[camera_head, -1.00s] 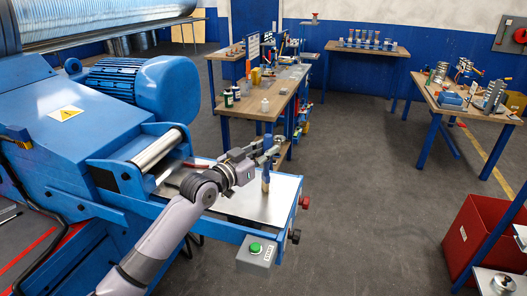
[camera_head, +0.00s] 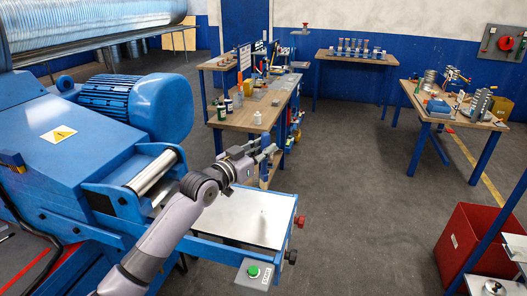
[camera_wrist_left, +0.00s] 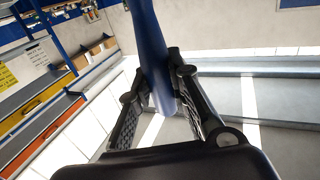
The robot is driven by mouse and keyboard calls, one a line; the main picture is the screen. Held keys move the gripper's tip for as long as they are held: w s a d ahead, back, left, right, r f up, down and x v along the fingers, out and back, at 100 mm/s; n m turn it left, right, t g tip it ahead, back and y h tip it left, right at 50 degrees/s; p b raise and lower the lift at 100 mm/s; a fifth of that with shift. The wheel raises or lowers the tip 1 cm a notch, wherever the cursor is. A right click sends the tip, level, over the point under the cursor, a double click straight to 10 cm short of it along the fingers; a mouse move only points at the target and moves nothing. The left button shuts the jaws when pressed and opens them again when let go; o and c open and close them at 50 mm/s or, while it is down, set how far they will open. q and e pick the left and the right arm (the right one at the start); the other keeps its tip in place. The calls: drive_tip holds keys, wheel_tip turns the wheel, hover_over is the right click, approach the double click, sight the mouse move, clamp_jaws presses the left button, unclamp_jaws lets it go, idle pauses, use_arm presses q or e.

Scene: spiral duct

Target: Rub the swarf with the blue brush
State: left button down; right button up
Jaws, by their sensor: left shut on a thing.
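My left gripper (camera_head: 268,152) is shut on the blue brush (camera_head: 264,171), which hangs roughly upright above the far right edge of the machine's metal plate (camera_head: 238,218). In the left wrist view the blue handle (camera_wrist_left: 150,45) passes between the two fingers (camera_wrist_left: 157,105). The brush's lower end looks clear of the plate. A small dark speck (camera_head: 263,212) shows on the plate; I cannot tell whether it is swarf. My right gripper is not in view.
The blue machine with its motor (camera_head: 160,105) stands at left, with a green button box (camera_head: 254,272) at the plate's front. A workbench (camera_head: 245,118) with bottles stands behind. A red bin (camera_head: 470,240) is at lower right. The floor between is open.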

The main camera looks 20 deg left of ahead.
use_arm(q)
drive_tip(key=shift+w+r+p, duration=0.1)
drive_tip(key=shift+r+p, duration=0.3)
drive_tip(key=shift+r, duration=0.45)
drive_tip(key=shift+s+r, duration=0.2)
drive_tip(key=shift+w+f, duration=0.15)
